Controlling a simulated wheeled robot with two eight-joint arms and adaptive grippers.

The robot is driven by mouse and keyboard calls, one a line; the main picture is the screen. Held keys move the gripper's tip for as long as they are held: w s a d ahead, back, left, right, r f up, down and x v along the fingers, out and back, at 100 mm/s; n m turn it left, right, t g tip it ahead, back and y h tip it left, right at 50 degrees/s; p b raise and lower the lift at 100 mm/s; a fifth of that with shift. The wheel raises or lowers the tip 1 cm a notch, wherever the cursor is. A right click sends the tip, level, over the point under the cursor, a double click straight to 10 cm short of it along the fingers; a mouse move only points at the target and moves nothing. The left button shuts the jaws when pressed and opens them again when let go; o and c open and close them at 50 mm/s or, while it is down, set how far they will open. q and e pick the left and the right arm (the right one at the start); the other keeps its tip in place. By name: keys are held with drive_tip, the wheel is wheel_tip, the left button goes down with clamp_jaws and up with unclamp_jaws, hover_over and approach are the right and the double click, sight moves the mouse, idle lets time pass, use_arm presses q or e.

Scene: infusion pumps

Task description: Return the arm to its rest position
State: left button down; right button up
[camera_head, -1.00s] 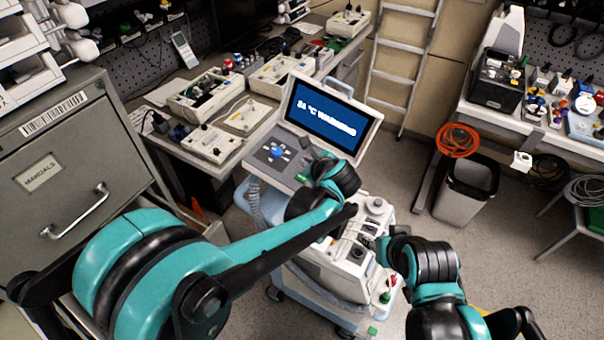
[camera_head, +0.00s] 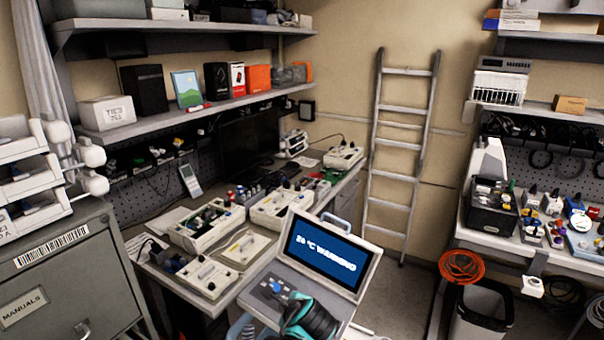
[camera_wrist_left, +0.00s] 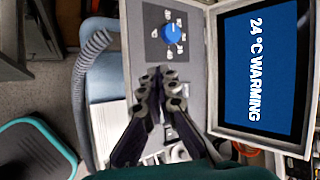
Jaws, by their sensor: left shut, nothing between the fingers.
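My left wrist (camera_head: 312,318) shows at the bottom of the head view, in front of the console's control panel; its fingers are hard to make out there. In the left wrist view the left gripper (camera_wrist_left: 160,78) is shut and empty, just below the blue dial (camera_wrist_left: 172,33) as pictured. I cannot tell whether it touches the panel. The console screen (camera_head: 325,256) is blue; in the left wrist view the screen (camera_wrist_left: 257,68) reads "24 °C WARMING". My right arm and gripper are out of view.
A workbench with open pump units (camera_head: 207,224) stands left of the console, under loaded shelves (camera_head: 250,97). A grey cabinet (camera_head: 65,275) is at lower left. A ladder (camera_head: 402,150) leans on the back wall. A bin (camera_head: 483,310) and a second bench are at right.

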use_arm(q)
drive_tip(key=s+a+n+g+h, duration=0.1)
drive_tip(key=s+a+n, duration=0.6)
drive_tip(key=s+n, duration=0.3)
drive_tip(key=s+a+f+n+h, duration=0.1)
drive_tip(key=s+a+n+h, duration=0.1)
drive_tip(key=s+a+n, duration=0.5)
drive_tip(key=s+n, duration=0.4)
drive_tip(key=s, duration=0.1)
drive_tip(key=shift+f+g, duration=0.15)
drive_tip(key=shift+g, duration=0.25)
drive_tip(key=shift+s, duration=0.1)
idle(0.8)
